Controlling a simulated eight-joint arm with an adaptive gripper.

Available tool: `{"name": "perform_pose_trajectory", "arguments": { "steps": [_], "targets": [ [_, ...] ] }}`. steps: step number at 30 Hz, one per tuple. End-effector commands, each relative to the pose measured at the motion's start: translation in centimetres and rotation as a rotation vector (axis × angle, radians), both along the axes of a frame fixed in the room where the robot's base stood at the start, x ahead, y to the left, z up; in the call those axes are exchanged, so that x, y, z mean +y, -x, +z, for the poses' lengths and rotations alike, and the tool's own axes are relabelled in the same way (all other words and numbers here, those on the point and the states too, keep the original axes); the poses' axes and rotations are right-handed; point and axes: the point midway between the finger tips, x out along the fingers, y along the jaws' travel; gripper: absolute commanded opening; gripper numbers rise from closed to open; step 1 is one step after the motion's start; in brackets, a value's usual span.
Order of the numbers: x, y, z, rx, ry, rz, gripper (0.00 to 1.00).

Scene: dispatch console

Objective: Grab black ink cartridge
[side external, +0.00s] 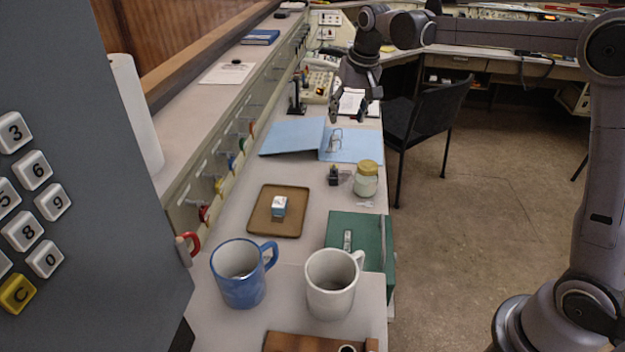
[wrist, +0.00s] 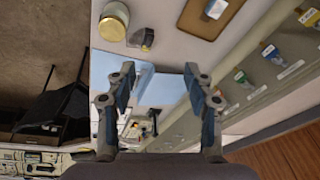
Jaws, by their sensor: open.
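A small black block that looks like the black ink cartridge (side external: 334,176) stands on the desk beside a glass jar with a gold lid (side external: 366,180). In the wrist view the black cartridge (wrist: 147,38) shows at the top centre, with a yellowish patch, next to the jar (wrist: 114,22). My gripper (side external: 348,118) is open and empty, above the desk over the blue folder (side external: 292,136), farther back than the cartridge. In the wrist view my gripper's fingers (wrist: 159,68) are spread apart, with the cartridge ahead of them.
A brown tray (side external: 262,225) holds a small white and blue box (side external: 279,207). A green box (side external: 345,226), blue mug (side external: 238,278) and white mug (side external: 330,285) stand nearer the camera. A metal clip (side external: 335,141) stands on the folder. Coloured tags line the left wall.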

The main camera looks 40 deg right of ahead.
Motion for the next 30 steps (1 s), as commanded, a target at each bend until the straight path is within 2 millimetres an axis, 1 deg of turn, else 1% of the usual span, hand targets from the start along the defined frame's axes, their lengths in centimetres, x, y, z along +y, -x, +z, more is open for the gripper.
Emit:
{"name": "perform_pose_trajectory", "arguments": {
  "steps": [1, 6, 11, 15, 18, 21, 30],
  "targets": [
    [-0.4, -1.4, -0.7, 0.016, -0.005, -0.020, 0.53],
    [-1.7, -4.9, -3.4, 0.074, -0.022, -0.087, 0.53],
    [-2.8, -7.6, -6.7, 0.128, -0.037, -0.152, 0.53],
    [-3.8, -9.4, -9.9, 0.175, -0.048, -0.207, 0.53],
    [-4.4, -10.2, -12.1, 0.206, -0.053, -0.242, 0.53],
    [-4.9, -10.7, -13.8, 0.228, -0.057, -0.270, 0.53],
    [-5.3, -11.0, -16.8, 0.253, -0.061, -0.299, 0.53]
  ]
}}
